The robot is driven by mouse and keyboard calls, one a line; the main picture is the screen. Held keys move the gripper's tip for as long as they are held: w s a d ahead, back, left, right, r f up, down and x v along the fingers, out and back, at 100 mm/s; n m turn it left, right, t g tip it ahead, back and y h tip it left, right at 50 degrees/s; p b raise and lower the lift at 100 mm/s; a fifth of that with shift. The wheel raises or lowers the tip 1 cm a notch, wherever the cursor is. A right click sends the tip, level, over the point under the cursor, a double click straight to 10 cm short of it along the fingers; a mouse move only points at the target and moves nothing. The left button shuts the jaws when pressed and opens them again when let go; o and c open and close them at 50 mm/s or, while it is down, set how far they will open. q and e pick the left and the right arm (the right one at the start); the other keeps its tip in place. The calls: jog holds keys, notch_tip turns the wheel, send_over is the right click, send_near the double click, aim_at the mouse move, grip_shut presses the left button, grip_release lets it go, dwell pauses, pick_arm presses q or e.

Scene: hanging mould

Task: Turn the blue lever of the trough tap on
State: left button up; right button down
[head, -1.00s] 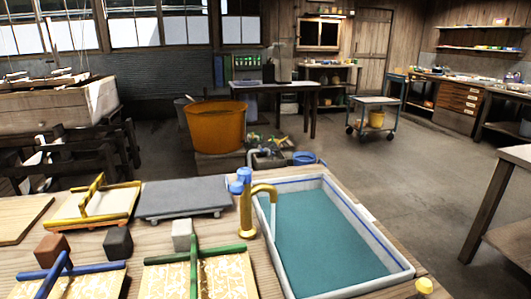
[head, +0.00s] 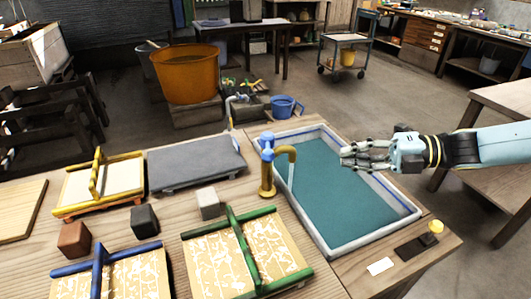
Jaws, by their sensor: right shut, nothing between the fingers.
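The brass trough tap (head: 267,182) stands upright at the left rim of the trough (head: 333,252). Its spout curves right over the blue-green water (head: 345,195), and a thin pale streak shows below the spout. The blue lever (head: 267,142) sits on top of the tap. My right gripper (head: 348,157) comes in from the right above the trough, its fingers pointing left toward the tap. It is shut and empty, apart from the lever and to the right of the spout. My left gripper is not in view.
Yellow (head: 98,208), blue (head: 100,262) and green (head: 270,288) framed moulds, a grey slab (head: 195,162) and small blocks lie on the bench left of the tap. A yellow knob (head: 436,227) is at the front right. An orange tub (head: 185,75) stands behind.

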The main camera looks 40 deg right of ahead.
aim_at(270, 160)
jog(key=b+x, duration=0.3)
jog(key=x, duration=1)
jog(key=shift+b, duration=0.35)
jog(key=shift+w+a+f, duration=0.1)
jog(key=m+h+p, duration=0.1)
jog(key=a+t+h+p, duration=0.1)
jog(key=p, duration=0.1)
jog(key=a+m+t+h+p, duration=0.1)
jog(key=shift+w+r+m, duration=0.3)
jog(key=shift+r, duration=0.1)
jog(key=shift+w+a+f+m+t+h+p, duration=0.15)
jog(key=shift+w+a+m+t+h+p, duration=0.15)
jog(key=shift+a+m+h+p, duration=0.45)
jog(key=shift+w+f+n, duration=0.2)
jog(key=shift+n, duration=0.05)
jog(key=shift+s+d, duration=0.1)
jog(key=shift+d, duration=0.05)
